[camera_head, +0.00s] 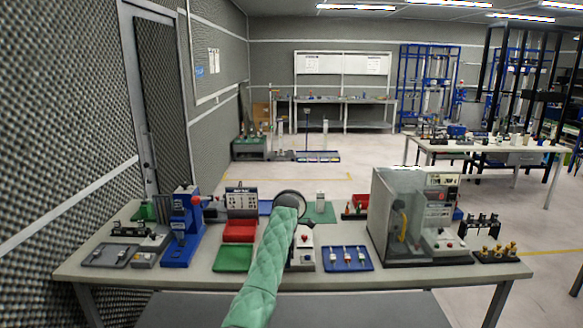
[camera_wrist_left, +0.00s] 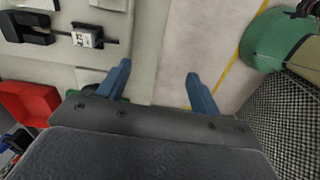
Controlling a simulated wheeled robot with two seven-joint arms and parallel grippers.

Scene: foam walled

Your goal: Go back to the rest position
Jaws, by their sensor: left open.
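My left arm, in a green quilted sleeve, reaches from the bottom of the head view over the middle of the workbench (camera_head: 330,278). It ends in a dark round wrist, and the fingers are hidden behind it there. In the left wrist view my left gripper (camera_wrist_left: 160,85) shows two blue fingers spread apart with nothing between them. The fingers are over the pale bench edge, with floor and a yellow line beyond. My right gripper is in neither view.
A blue press (camera_head: 182,228) and red (camera_head: 239,231) and green (camera_head: 233,258) trays stand left of my arm. A blue tray (camera_head: 347,259) and a clear-sided machine (camera_head: 412,215) stand to the right. A textured wall (camera_head: 60,150) rises close on the left.

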